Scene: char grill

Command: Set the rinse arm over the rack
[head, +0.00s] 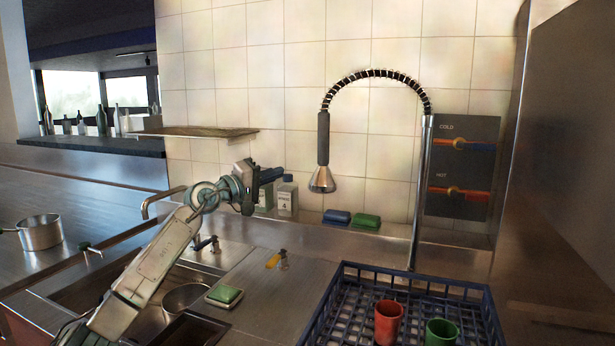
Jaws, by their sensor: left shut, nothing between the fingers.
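The rinse arm (376,73) is a black coiled hose arching left from a steel riser pipe (421,190) at the back wall. Its dark grip and steel spray head (322,180) hang down at the arch's left end. The blue rack (468,287) stands on the counter at lower right and holds a red cup (388,322) and a green cup (441,333). In the picture the spray head hangs above and behind the rack's back left corner. My left gripper (276,174) is shut and empty, left of the spray head and apart from it. My right gripper is out of view.
A sink with a faucet (160,197) and a pot (186,298) lies left, beneath my left arm. A steel panel (560,190) bounds the right side.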

